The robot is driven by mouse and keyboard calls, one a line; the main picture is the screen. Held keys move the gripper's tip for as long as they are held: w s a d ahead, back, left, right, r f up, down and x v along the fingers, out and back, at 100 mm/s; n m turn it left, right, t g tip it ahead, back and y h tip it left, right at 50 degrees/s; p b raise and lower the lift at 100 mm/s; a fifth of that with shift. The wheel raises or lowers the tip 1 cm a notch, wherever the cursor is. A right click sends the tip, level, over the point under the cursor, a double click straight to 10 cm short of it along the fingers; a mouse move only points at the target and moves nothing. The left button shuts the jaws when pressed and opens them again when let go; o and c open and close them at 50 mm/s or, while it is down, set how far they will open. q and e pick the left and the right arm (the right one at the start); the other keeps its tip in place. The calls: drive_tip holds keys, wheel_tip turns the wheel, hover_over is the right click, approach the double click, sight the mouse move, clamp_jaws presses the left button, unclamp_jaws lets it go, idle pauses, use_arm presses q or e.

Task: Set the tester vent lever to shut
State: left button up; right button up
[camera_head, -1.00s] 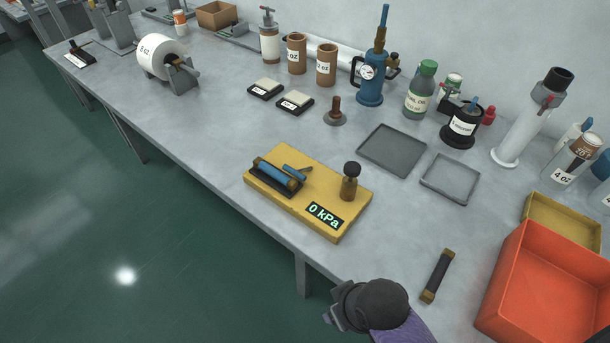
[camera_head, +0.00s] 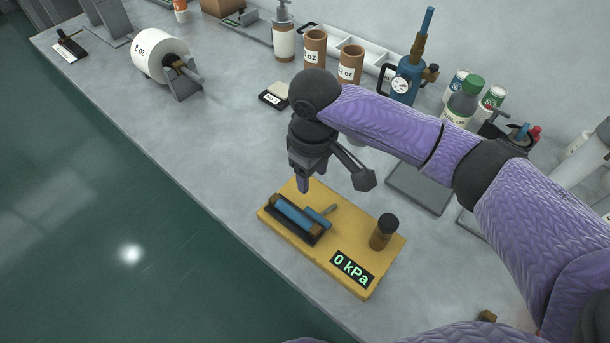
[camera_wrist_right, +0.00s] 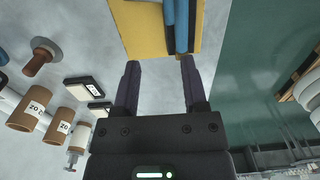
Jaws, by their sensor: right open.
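The tester is a yellow block (camera_head: 335,272) whose display (camera_head: 352,268) reads 0 kPa. A blue cylinder (camera_head: 297,215) lies in a dark cradle on its left part. A short blue lever (camera_head: 318,218) with a thin grey end sits just beside the cylinder. A dark-topped brown knob (camera_head: 384,232) stands on the right part. My right gripper (camera_head: 304,186) points down over the tester's far edge, close to the lever and cylinder. In the right wrist view its fingers (camera_wrist_right: 160,82) are apart with nothing between them; the yellow block (camera_wrist_right: 143,30) lies beyond the fingertips. My left gripper is out of view.
Brown cups (camera_head: 315,48), a blue pump with a gauge (camera_head: 405,82) and bottles (camera_head: 462,100) stand at the back. The bench left of the tester is clear.

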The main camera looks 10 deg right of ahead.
sight(314, 213)
drive_tip(key=s+f, duration=0.1)
drive_tip(key=f, duration=0.1)
drive_tip(key=s+f+b, duration=0.1)
drive_tip(key=s+f, duration=0.1)
wheel_tip(314, 213, down, 2)
drive_tip(key=shift+b, duration=0.5)
drive_tip(key=f, duration=0.2)
drive_tip(key=shift+w+f+b, duration=0.3)
drive_tip(key=shift+w+b, duration=0.05)
drive_tip(key=shift+w, duration=0.05)
drive_tip(key=shift+s+f, duration=0.1)
drive_tip(key=shift+s, duration=0.05)
drive_tip(key=shift+c, duration=0.4)
clamp_jaws()
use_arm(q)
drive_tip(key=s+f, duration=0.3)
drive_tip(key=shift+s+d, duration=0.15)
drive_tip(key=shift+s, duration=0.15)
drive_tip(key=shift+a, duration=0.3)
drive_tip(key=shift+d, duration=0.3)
